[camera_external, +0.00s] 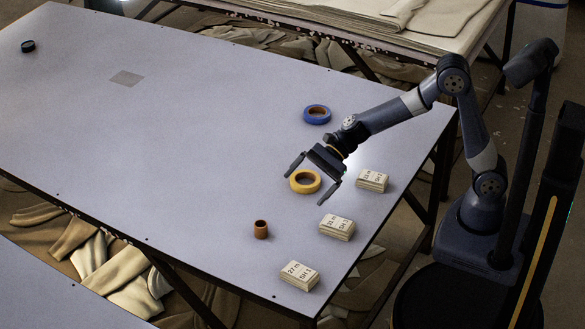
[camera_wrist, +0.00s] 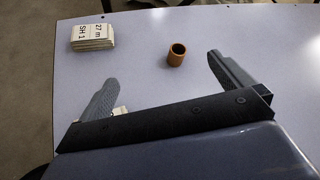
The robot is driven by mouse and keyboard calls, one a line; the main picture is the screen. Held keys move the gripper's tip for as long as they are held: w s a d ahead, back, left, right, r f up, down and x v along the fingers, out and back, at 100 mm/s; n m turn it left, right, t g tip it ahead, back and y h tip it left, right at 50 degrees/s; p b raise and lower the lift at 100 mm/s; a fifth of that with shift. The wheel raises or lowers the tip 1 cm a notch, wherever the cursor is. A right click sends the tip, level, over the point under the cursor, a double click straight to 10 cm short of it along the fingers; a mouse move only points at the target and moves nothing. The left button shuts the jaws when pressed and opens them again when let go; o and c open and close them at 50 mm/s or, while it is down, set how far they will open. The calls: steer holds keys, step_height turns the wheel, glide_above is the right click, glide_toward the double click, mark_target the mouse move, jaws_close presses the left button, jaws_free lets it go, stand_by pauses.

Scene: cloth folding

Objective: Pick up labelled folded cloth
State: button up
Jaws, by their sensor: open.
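Three labelled folded cloth stacks lie near the right end of the table. The nearest stack (camera_external: 299,276) reads "27 m SH 1", the middle stack (camera_external: 337,228) has a similar label, and the farthest stack (camera_external: 372,181) is by the table's right edge. In the wrist view the "27 m SH 1" stack (camera_wrist: 92,37) is at the upper left. Part of another pale stack (camera_wrist: 119,111) shows behind the left finger. My gripper (camera_external: 311,179) is open and empty above the table, by the yellow tape roll (camera_external: 305,181). It also shows in the wrist view (camera_wrist: 160,82).
A small brown cylinder (camera_external: 261,229) stands left of the middle stack; it also shows in the wrist view (camera_wrist: 176,54). A blue tape roll (camera_external: 317,115) lies farther back. A dark round object (camera_external: 28,46) is at the far left. The table's (camera_external: 170,130) middle is mostly clear.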

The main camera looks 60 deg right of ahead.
steer(key=shift+r, duration=0.1)
step_height(320, 180, up, 5)
steer(key=d+f+g, duration=0.2)
steer(key=d+g, duration=0.1)
steer(key=d, duration=1.3)
steer(key=s+d+r+g+y, duration=0.1)
steer(key=s+d, duration=0.3)
steer(key=d, duration=0.5)
steer(key=s+d+r+g+y, duration=0.1)
steer(key=s+d+g, duration=0.1)
steer(key=s+d, duration=0.45)
glide_toward(373, 175)
steer(key=shift+s+a, duration=0.5)
steer(key=shift+a, duration=0.2)
steer(key=x, duration=0.2)
steer(key=b+x, duration=0.1)
steer(key=x, duration=0.2)
steer(key=shift+f, duration=0.35)
steer(key=shift+w+b+x, duration=0.15)
steer(key=shift+w+x, duration=0.05)
steer(key=shift+x, duration=1.25)
steer(key=shift+w+b+x, duration=0.15)
steer(key=shift+x, duration=1.3)
steer(key=shift+a, duration=0.1)
steer(key=shift+c, duration=0.4)
